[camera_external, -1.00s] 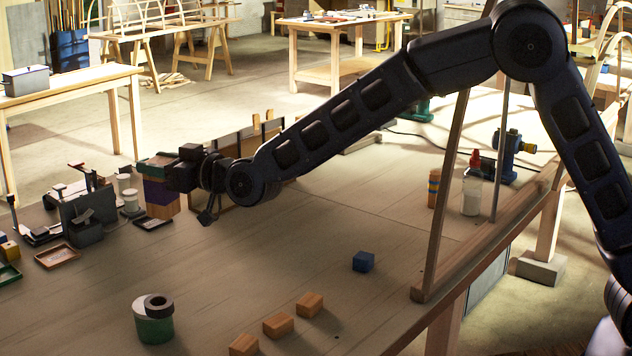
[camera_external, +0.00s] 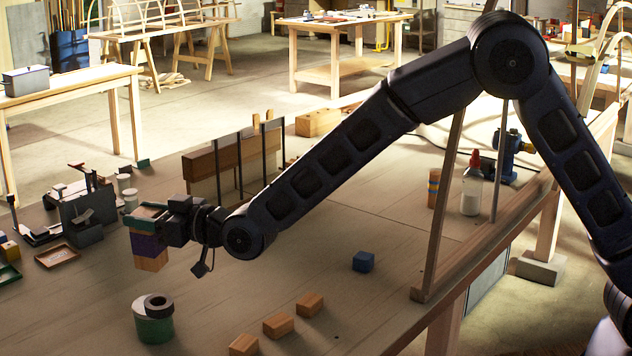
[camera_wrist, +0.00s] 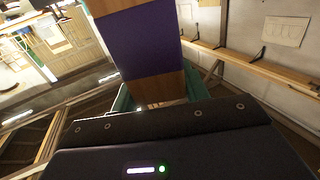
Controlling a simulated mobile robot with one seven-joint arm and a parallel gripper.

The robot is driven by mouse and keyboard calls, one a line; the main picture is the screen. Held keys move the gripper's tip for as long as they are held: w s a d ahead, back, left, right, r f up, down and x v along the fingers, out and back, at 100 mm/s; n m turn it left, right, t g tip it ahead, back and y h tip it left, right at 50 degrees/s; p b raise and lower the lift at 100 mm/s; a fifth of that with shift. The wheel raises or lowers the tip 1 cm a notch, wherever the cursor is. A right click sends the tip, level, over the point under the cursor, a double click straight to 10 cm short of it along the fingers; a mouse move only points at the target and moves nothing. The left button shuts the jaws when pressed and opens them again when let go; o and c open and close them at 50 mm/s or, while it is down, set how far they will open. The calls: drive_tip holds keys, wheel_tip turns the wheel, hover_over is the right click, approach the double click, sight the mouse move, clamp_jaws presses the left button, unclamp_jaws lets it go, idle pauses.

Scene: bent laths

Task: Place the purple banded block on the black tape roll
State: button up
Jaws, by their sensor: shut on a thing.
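The purple banded block (camera_external: 148,246) is wood-coloured with a wide purple band. My gripper (camera_external: 147,217) is shut on its upper part, and the block hangs upright below the jaws, above the bench. In the wrist view the block (camera_wrist: 143,40) fills the upper middle, its purple band between two wooden parts, with green finger edges (camera_wrist: 194,84) beside its near end. The black tape roll (camera_external: 158,303) lies flat on a green-and-grey round tin (camera_external: 154,328) at the lower left of the outside view. The block is behind the roll and apart from it.
Several wooden blocks (camera_external: 278,325) lie on the bench to the right of the tin. A blue cube (camera_external: 363,261) sits further right. A small brown tray (camera_external: 57,256) and a dark metal stand (camera_external: 84,215) are at left. Bench around the tin is mostly clear.

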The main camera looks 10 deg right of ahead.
sight(162, 255)
drive_tip(key=shift+f, duration=3.95)
drive_tip(key=shift+f, duration=0.15)
drive_tip(key=o, duration=1.1)
drive_tip(key=shift+d, duration=0.1)
drive_tip(key=v, duration=1.2)
drive_tip(key=shift+s, duration=0.1)
